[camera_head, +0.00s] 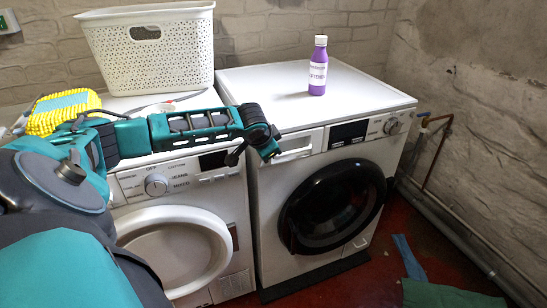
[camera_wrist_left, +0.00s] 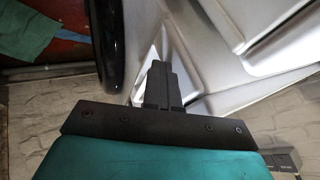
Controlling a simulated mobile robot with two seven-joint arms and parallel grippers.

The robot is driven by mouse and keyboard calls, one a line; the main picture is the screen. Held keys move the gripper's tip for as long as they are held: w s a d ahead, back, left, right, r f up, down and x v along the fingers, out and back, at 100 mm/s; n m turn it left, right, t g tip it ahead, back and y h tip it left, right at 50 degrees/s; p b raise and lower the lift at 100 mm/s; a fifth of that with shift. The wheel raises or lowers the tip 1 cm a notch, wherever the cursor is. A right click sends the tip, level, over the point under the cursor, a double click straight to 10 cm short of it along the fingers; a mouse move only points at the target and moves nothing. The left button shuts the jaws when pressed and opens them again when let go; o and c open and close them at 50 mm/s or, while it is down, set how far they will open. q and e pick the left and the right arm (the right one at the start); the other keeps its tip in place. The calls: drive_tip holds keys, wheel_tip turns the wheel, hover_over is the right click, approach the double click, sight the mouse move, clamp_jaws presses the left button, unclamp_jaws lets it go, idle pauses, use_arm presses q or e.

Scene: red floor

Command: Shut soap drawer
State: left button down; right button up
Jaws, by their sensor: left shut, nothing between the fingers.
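The soap drawer (camera_head: 294,148) is at the upper left of the right washing machine's front. It looks partly pulled out, but how far I cannot tell. My left arm reaches across from the left, and its teal hand is just left of the drawer in the head view. My left gripper (camera_wrist_left: 160,68) is shut and empty in the wrist view. Its fingertips are close to pale, ridged surfaces, probably the drawer; I cannot tell whether they touch. The fingers are not clearly visible in the head view. My right gripper is not in view.
The right washing machine (camera_head: 240,80) has a black round door (camera_head: 333,205) and a purple bottle (camera_head: 318,66) on top. The left washer (camera_head: 128,183) carries a white basket (camera_head: 150,65) and a yellow cloth (camera_head: 62,108). Green cloth (camera_head: 450,294) lies on the red floor.

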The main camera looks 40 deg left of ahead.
use_arm(q)
drive_tip(key=shift+a+r, duration=0.2)
drive_tip(key=shift+a, duration=0.1)
drive_tip(key=p+v, duration=0.2)
drive_tip(key=v, duration=1)
drive_tip(key=shift+s+d+r+p, duration=0.15)
drive_tip(key=shift+s+d+p, duration=0.05)
drive_tip(key=shift+d+p, duration=0.25)
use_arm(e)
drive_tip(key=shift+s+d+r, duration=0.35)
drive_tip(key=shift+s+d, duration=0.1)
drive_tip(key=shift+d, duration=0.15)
use_arm(q)
drive_tip(key=shift+d, duration=0.1)
